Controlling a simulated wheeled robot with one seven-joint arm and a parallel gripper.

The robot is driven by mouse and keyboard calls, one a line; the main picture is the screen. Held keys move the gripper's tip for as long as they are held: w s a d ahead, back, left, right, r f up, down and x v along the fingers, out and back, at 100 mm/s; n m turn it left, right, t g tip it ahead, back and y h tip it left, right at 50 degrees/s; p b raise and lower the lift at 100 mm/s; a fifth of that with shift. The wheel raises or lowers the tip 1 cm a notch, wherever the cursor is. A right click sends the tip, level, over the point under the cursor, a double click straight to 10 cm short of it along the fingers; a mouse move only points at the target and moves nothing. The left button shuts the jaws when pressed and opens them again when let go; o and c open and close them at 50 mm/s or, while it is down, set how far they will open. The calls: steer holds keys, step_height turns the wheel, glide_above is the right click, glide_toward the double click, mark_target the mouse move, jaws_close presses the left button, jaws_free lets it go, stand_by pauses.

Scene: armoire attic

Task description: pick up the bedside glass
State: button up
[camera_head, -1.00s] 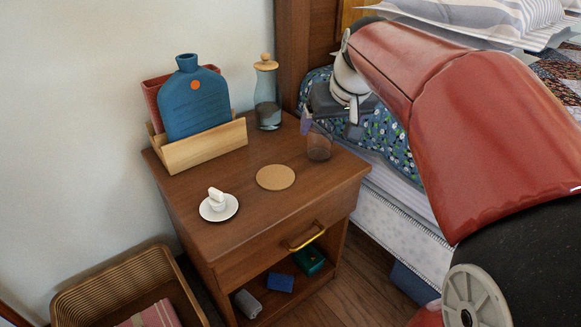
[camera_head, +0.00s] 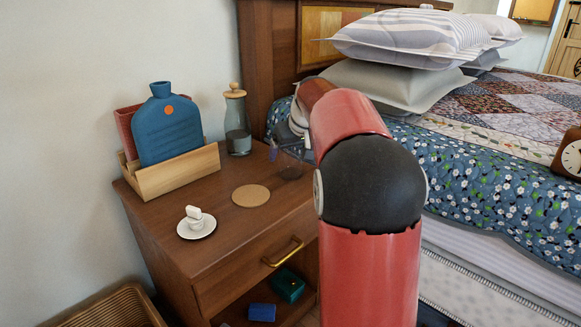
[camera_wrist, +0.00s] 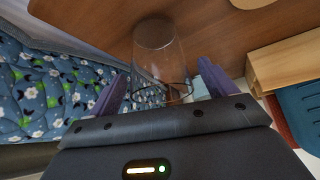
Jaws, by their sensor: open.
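The bedside glass (camera_head: 291,166) is a clear tumbler near the right edge of the nightstand top (camera_head: 225,220). My arm and gripper partly cover it in the head view. In the wrist view the glass (camera_wrist: 158,55) lies between the two purple fingers of my gripper (camera_wrist: 163,85), its rim close to the palm. The fingers are open, with gaps visible on both sides of the glass. In the head view my gripper (camera_head: 283,152) is small and partly hidden by my arm.
A carafe with a wooden stopper (camera_head: 237,128) stands just left of the glass. A wooden holder (camera_head: 178,173) with a blue hot-water bottle (camera_head: 168,130), a cork coaster (camera_head: 251,195) and a white saucer (camera_head: 196,228) share the top. The bed (camera_head: 480,190) is to the right.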

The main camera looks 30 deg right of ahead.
steer(key=shift+x, duration=0.8)
steer(key=shift+r, duration=0.1)
steer(key=c, duration=1.2)
steer(key=shift+r, duration=0.1)
